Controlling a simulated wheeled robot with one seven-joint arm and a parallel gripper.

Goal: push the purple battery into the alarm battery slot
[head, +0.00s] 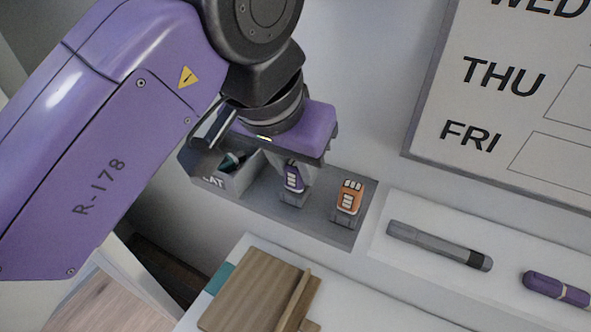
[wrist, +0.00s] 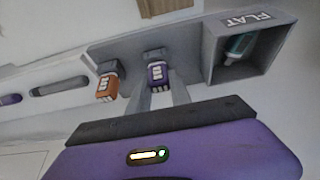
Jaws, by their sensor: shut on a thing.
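The purple battery (head: 293,178) stands upright at a small grey base on the grey tray. It has pale bar marks on its face. My gripper (head: 292,182) comes down from above, its fingers shut on the purple battery. In the wrist view the purple battery (wrist: 157,72) shows between the far ends of the two fingers (wrist: 160,92). The fingers hide part of its sides, and I cannot tell whether it is lifted off its base. No alarm or alarm battery slot can be made out in either view.
An orange battery (head: 350,196) stands close to the right. At the tray's left end, a box marked FLAT (wrist: 262,50) holds a teal battery (wrist: 240,46). A grey marker (head: 440,246) and a purple one (head: 556,289) lie right; a wooden block (head: 250,287) is in front.

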